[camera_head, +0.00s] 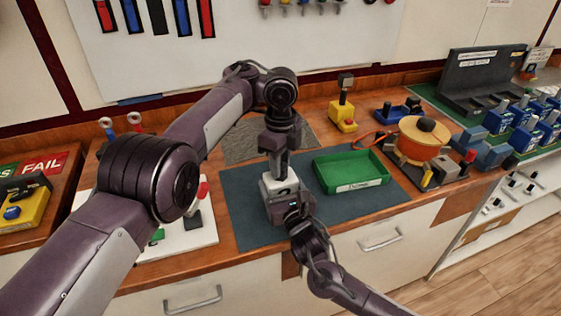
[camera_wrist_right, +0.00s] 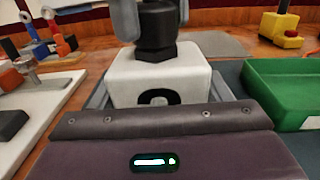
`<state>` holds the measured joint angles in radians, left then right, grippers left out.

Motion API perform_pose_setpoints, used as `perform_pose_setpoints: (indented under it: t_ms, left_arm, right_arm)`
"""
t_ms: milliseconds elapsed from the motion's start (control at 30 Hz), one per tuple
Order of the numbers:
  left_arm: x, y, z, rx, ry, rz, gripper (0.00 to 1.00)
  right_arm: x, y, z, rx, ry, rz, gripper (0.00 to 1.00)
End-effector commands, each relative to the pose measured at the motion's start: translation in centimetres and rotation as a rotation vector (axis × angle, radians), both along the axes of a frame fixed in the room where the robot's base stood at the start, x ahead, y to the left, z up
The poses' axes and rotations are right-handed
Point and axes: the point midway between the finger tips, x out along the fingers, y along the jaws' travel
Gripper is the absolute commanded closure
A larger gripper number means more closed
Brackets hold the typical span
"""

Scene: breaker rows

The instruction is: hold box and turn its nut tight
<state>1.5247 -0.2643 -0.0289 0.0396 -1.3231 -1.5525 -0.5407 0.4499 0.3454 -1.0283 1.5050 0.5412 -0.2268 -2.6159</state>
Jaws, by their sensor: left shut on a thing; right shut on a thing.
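A white box (camera_head: 271,183) with a dark round mark on its front stands on the dark mat (camera_head: 240,213). In the right wrist view the box (camera_wrist_right: 157,75) fills the middle, with a black hex nut (camera_wrist_right: 155,38) on top. My right gripper (camera_head: 284,201) comes from the front and is shut on the box, low at its sides. My left gripper (camera_head: 277,160) points down from above and is shut at the nut. Its grey fingers (camera_wrist_right: 128,15) show beside the nut in the right wrist view. The nut is mostly hidden in the head view.
A green tray (camera_head: 352,186) stands just right of the box. A white board (camera_head: 198,235) with small parts lies to the left. A yellow button unit (camera_head: 343,115) and an orange spool (camera_head: 419,147) stand farther back and right.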

Motion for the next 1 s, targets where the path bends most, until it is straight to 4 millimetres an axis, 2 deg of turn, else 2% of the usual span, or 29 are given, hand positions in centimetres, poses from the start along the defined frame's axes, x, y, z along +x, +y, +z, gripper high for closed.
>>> perform_pose_setpoints:
  t_ms: [367,400,567,867,1000]
  left_arm:
    - [0.2,0.3,0.1,0.005,-0.004,0.003,0.91]
    - [0.2,0.3,0.1,0.005,-0.004,0.004,0.67]
    - [0.2,0.2,0.1,0.003,-0.003,0.002,0.46]
    - [0.1,0.1,0.1,0.001,-0.002,-0.001,0.46]
    - [0.1,0.0,1.1,0.0,-0.002,-0.001,0.46]
  right_arm:
    - [-0.1,0.0,0.0,0.001,-0.002,0.001,0.66]
    - [-0.1,0.0,0.0,0.001,-0.002,0.001,0.66]
    - [-0.1,0.0,0.0,0.001,-0.002,0.001,0.66]
    - [0.0,0.0,0.0,0.0,-0.001,0.001,0.66]
    - [0.0,0.0,0.0,0.0,-0.001,0.001,0.66]
